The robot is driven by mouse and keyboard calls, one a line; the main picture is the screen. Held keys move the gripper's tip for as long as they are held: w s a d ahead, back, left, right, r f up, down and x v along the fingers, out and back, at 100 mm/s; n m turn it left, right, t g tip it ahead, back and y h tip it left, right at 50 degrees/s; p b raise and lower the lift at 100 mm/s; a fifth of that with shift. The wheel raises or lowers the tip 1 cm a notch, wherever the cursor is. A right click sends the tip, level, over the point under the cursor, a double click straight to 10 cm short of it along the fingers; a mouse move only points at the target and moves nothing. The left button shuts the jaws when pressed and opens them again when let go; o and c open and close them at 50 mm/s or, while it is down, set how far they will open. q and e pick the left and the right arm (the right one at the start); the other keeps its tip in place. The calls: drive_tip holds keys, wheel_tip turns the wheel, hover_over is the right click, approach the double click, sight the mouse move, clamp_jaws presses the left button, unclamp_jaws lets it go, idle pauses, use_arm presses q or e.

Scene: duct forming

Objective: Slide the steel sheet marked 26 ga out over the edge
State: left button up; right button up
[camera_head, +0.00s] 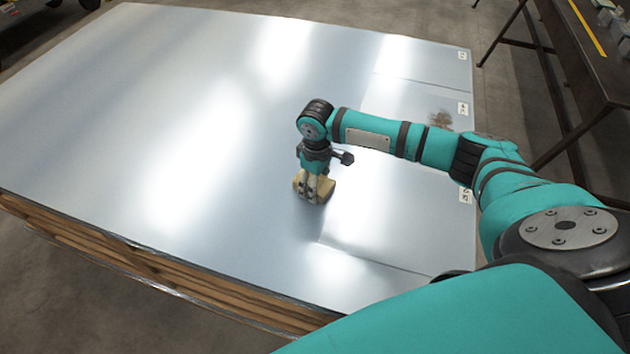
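Bright steel sheets (110,120) lie flat on a wooden-sided stack. Faint edges on the right part show separate sheets or panels. Three small white labels sit along the right edge: a far one (461,56), a middle one (463,108) and a near one (466,195). Their print is too small to read, so I cannot tell which sheet is 26 ga. My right gripper (314,190) points down, its tan fingertips at or just above the metal near the middle of the stack. Whether its fingers are parted is unclear. My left gripper is out of view.
A dark table (590,60) with small boxes stands at the right, across a strip of bare floor (510,105). The stack's wooden side (150,265) faces the near left.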

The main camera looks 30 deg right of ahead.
sight(333, 187)
drive_tip(key=shift+s+d+f+p, duration=0.1)
drive_tip(key=shift+s+d+p, duration=0.75)
drive_tip(key=shift+s+p, duration=0.15)
drive_tip(key=shift+s+d+p, duration=0.55)
drive_tip(key=shift+s+p, duration=0.05)
drive_tip(key=shift+p, duration=0.1)
drive_tip(key=shift+s+d+f, duration=0.1)
drive_tip(key=shift+s+d, duration=0.2)
drive_tip(key=shift+s+p, duration=0.1)
drive_tip(key=shift+p, duration=0.2)
